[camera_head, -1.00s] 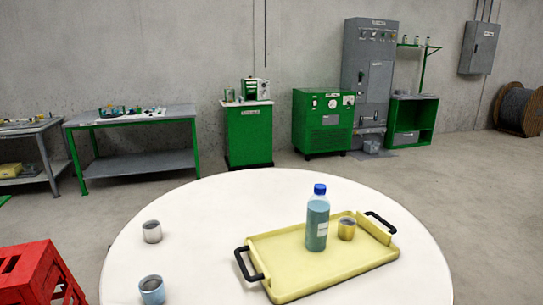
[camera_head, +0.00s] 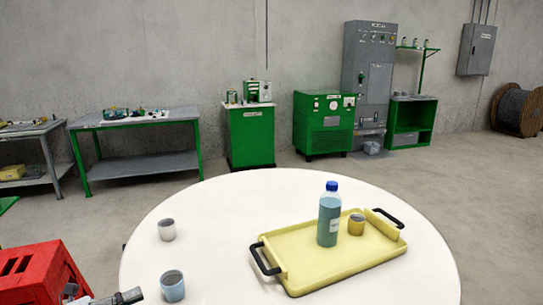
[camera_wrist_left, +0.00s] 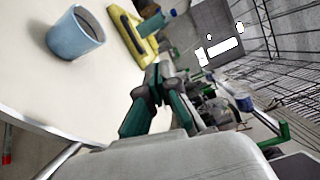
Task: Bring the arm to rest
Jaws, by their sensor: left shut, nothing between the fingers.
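My left gripper (camera_head: 128,297) comes in at the bottom left of the head view, beside the white round table's left edge. It is shut and empty, and the blue-grey cup (camera_head: 172,286) stands on the table just to its right, apart from it. In the left wrist view the shut fingers (camera_wrist_left: 158,72) show in the middle, with the same cup (camera_wrist_left: 75,33) at the upper left. My right gripper is not in view.
On the white table (camera_head: 215,215) stand a grey cup (camera_head: 167,230) and a yellow tray (camera_head: 300,284) with a blue-capped bottle (camera_head: 329,215) and a yellow cup (camera_head: 356,224). A red crate (camera_head: 38,275) is at the lower left. Green benches and cabinets line the wall.

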